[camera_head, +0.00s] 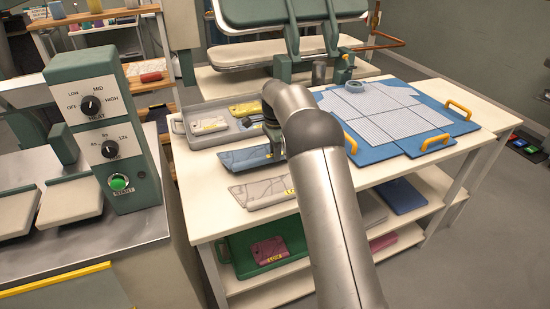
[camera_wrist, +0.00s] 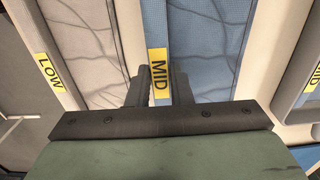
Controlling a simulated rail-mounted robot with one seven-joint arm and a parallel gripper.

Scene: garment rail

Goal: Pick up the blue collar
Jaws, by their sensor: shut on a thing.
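The blue collar (camera_head: 243,158) lies on the white worktable (camera_head: 211,210), left of my arm in the head view. My gripper (camera_wrist: 159,80) has one dark finger on each side of that labelled edge, shut on the collar. In the head view my gripper (camera_head: 275,146) is low over the collar's right end, partly hidden by my arm. I cannot tell whether the collar is lifted from the table.
A grey collar (camera_head: 258,191) with a LOW label lies nearer the front edge, close beside the blue one. A grey tray (camera_head: 181,128) with collars stands behind. A control box (camera_head: 105,125) stands left.

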